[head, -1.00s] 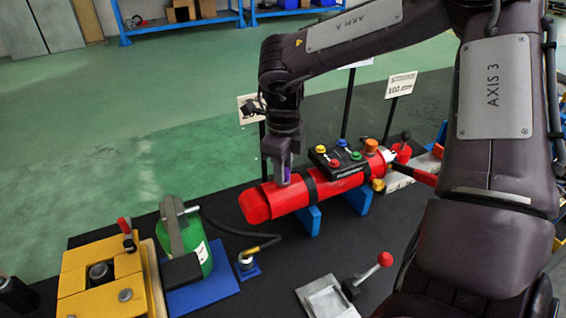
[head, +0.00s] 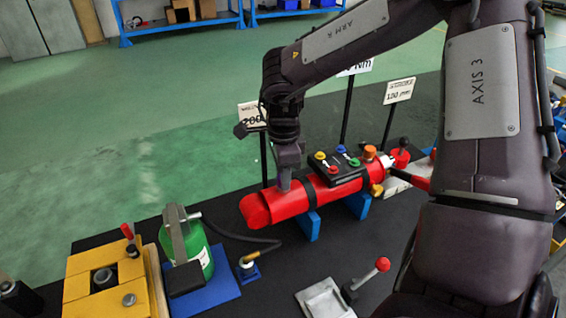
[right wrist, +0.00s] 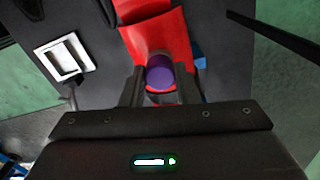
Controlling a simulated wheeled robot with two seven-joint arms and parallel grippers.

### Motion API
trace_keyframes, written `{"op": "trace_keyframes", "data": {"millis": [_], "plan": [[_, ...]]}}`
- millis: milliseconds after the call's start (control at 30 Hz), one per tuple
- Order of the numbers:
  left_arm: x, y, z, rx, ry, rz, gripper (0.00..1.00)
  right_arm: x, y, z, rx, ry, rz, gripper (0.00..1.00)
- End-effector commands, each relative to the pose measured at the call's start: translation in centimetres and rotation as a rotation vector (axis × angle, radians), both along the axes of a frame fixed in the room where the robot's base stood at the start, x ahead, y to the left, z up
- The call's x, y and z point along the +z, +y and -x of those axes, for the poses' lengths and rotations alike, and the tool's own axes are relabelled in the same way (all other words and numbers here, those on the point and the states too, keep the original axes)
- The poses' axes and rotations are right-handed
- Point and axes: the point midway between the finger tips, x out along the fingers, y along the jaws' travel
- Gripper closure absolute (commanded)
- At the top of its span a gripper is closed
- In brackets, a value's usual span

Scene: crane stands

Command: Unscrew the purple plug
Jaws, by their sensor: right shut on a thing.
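The purple plug (right wrist: 159,76) shows in the right wrist view between the two fingers of my right gripper (right wrist: 160,88), at the red cylinder (right wrist: 165,35). My right gripper is shut on it. In the head view my right gripper (head: 285,180) points down onto the top of the red cylinder (head: 258,208), near its left end, and hides the plug. I cannot tell whether the plug is still seated in the cylinder. My left gripper is not in view.
The cylinder rests on blue supports (head: 312,226). A black block with coloured knobs (head: 338,168) sits on it, right of my gripper. A green bottle (head: 198,248) and yellow fixture (head: 85,285) stand left. A lever with a red knob (head: 383,264) stands in front.

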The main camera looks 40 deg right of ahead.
Motion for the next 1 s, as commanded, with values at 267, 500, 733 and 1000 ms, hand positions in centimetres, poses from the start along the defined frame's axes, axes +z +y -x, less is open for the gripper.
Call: {"op": "trace_keyframes", "data": {"millis": [267, 500, 733, 1000], "plan": [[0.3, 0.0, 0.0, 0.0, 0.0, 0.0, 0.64, 0.3, -0.1, -0.2, 0.089, -0.007, 0.005, 0.97], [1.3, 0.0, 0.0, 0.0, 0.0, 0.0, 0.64, 0.4, -0.1, -0.2, 0.407, -0.006, 0.003, 0.97], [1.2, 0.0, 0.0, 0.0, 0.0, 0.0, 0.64, 0.2, -0.1, -0.2, 0.448, -0.007, 0.004, 0.97], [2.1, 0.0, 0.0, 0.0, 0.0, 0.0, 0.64, 0.5, -0.1, -0.2, 0.598, -0.007, 0.004, 0.98]]}}
